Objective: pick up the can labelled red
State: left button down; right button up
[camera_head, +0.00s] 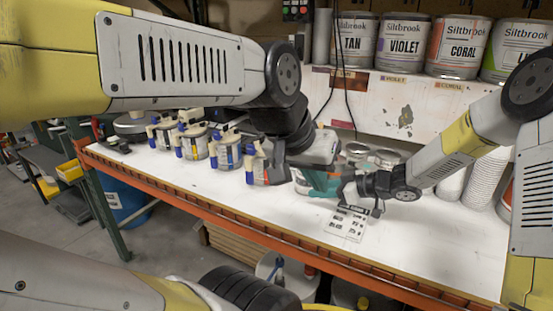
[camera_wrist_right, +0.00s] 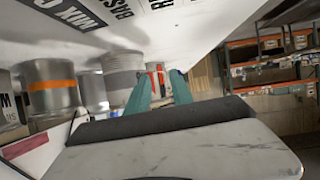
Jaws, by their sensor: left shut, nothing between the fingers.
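I cannot read a can labelled red in either view. In the right wrist view, a small pale can with a red mark (camera_wrist_right: 152,68) shows between and beyond my right gripper's teal fingers (camera_wrist_right: 163,88). The fingers stand apart, and I see no clear contact with that can. In the head view the right gripper (camera_head: 371,207) is low over the white bench beside a printed card; its fingertips are hard to see. My left gripper (camera_head: 322,182) shows teal parts at the bench's middle, just left of the right gripper, with its fingertips partly hidden. It is shut and empty.
Large cans, including tan (camera_head: 354,40), violet (camera_head: 402,42) and coral (camera_head: 459,46), stand on the upper shelf. Several pale containers with blue parts (camera_head: 195,140) line the left bench. The card (camera_head: 348,222) lies near the orange front edge (camera_head: 270,232). White cup stacks (camera_head: 485,178) stand at right.

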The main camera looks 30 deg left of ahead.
aim_at(256, 165)
jog(key=j, duration=0.7)
jog(key=k+j, duration=0.1)
jog(key=j, duration=0.55)
